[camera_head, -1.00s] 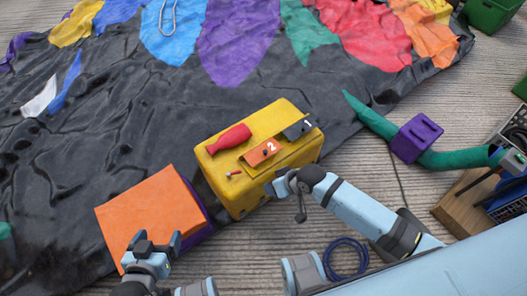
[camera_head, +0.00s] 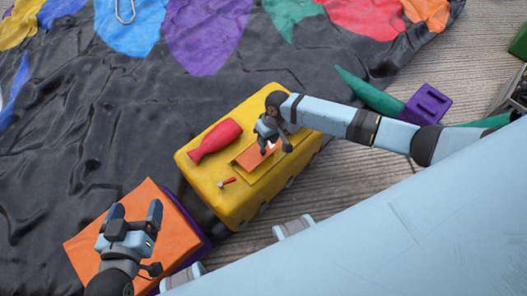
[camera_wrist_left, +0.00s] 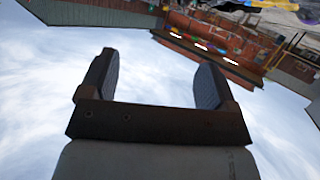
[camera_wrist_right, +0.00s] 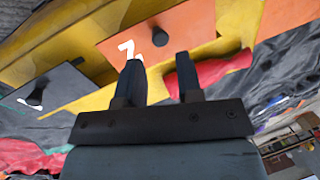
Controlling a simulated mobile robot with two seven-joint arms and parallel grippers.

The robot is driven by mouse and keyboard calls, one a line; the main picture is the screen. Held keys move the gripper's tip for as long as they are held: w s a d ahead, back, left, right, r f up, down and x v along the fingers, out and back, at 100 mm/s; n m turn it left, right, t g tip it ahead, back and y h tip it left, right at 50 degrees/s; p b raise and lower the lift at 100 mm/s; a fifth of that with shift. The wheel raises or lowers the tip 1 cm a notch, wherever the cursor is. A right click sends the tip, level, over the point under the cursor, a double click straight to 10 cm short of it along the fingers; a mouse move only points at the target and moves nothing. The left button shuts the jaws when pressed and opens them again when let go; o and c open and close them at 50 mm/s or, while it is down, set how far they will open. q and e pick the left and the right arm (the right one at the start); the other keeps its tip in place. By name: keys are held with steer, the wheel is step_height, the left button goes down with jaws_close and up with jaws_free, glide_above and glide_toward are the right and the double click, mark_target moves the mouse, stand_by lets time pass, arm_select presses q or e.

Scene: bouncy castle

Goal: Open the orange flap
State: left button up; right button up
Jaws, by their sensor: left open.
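The orange flap (camera_head: 248,158), with a white 2, lies on top of the yellow box (camera_head: 226,200); my right gripper partly hides it. In the right wrist view the flap (camera_wrist_right: 195,35) has a dark round knob (camera_wrist_right: 160,37) just beyond my fingertips. My right gripper (camera_head: 274,146) hangs over the flap, fingers partly apart with nothing between them; I cannot tell whether they touch it. A grey flap (camera_wrist_right: 55,85) with its own knob shows beside it in that view. My left gripper (camera_head: 136,214) is open and empty, above an orange-topped block.
A red bottle-shaped piece (camera_head: 216,140) and a small red-headed peg (camera_head: 228,181) are on the yellow box. The orange-topped block (camera_head: 90,240) stands to its left. A purple block (camera_head: 428,103) on a green tube lies to the right. Black castle fabric (camera_head: 90,120) spreads behind.

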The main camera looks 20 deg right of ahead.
mark_target(259, 150)
steer(key=b+x, duration=0.1)
steer(key=x, duration=0.4)
steer(key=shift+a+f+b, duration=0.15)
steer(key=shift+f+b, duration=0.25)
steer(key=shift+f, duration=0.2)
arm_select(q)
steer(key=r, duration=0.1)
steer(key=w+d+r+t+h, duration=0.1)
steer(key=d+r+t, duration=0.1)
steer(key=r, duration=0.1)
steer(key=shift+w, duration=0.15)
arm_select(e)
steer(key=shift+c, duration=0.2)
arm_select(q)
steer(key=shift+r, duration=0.1)
arm_select(e)
jaws_close()
